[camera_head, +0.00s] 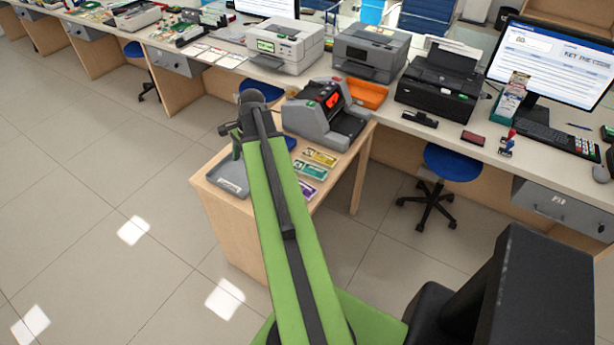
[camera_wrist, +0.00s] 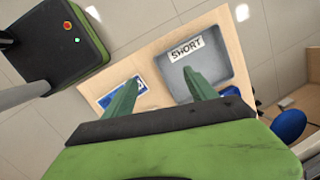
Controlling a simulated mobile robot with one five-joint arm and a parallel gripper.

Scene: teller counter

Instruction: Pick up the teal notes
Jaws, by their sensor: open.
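In the head view the teal notes (camera_head: 309,169) lie flat on the small wooden side table, between a yellow bundle (camera_head: 320,156) and a purple bundle (camera_head: 307,188). They are right of my arm. My gripper shows in the wrist view (camera_wrist: 162,77), open with nothing between its fingers, above the table. Beyond its left finger lies a blue-and-white note bundle (camera_wrist: 137,91), partly covered by that finger. I cannot make out the teal notes in the wrist view.
A grey tray labelled SHORT (camera_wrist: 222,84) sits on the side table; it also shows in the head view (camera_head: 231,181). A grey note counter (camera_head: 317,121) and an orange tray (camera_head: 367,93) stand behind the notes. A blue stool (camera_head: 452,162) is to the right.

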